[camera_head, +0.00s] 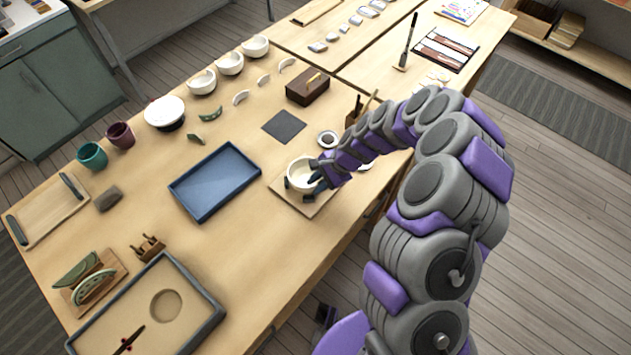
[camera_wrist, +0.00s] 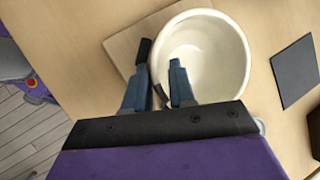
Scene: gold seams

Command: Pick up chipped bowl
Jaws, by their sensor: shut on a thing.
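A cream-white bowl (camera_head: 298,172) is at a small wooden board (camera_head: 315,205) near the table's right edge. In the wrist view the same bowl (camera_wrist: 212,50) is seen from above, empty inside. My gripper (camera_wrist: 160,75) is shut on its near-left wall, with one dark-tipped finger outside and the other inside the rim. In the head view my gripper (camera_head: 303,184) reaches the bowl from the right. The bowl looks upright, at or just above the board; I cannot tell whether it touches. The chip is not clear, and the fingers cover part of the rim.
A blue tray (camera_head: 215,181) lies left of the bowl, and a dark square pad (camera_head: 284,126) lies behind it. A small round dish (camera_head: 328,139) and a brown box (camera_head: 307,88) are also behind. Several white bowls (camera_head: 229,64) line the far side. Bare tabletop lies in front.

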